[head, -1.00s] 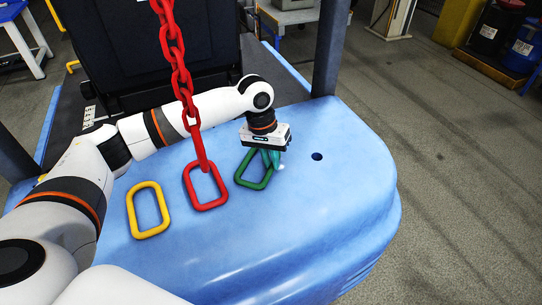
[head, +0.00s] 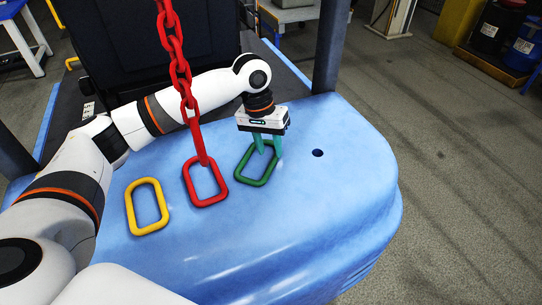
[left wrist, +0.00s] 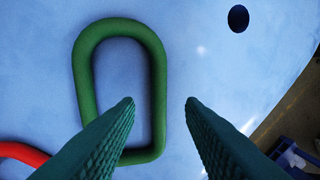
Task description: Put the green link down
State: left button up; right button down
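The green link (head: 257,164) lies flat on the blue surface (head: 290,220), right of the red link. In the left wrist view the green link (left wrist: 78,70) shows as a rounded loop, with its lower part partly behind one finger. My right gripper is not in view.
A red link (head: 206,184) at the end of a hanging red chain (head: 181,75) and a yellow link (head: 148,207) are to the left. A dark hole (head: 318,153) is to the right. The front of the blue surface is clear.

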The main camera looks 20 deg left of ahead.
pick_arm(q)
notch_tip(320, 180, up, 9)
jog(key=a+b, duration=0.1)
jog(key=b, duration=0.1)
jog(key=shift+a+f, duration=0.2)
jog(key=shift+a, duration=0.1)
jog(key=shift+s+f, duration=0.1)
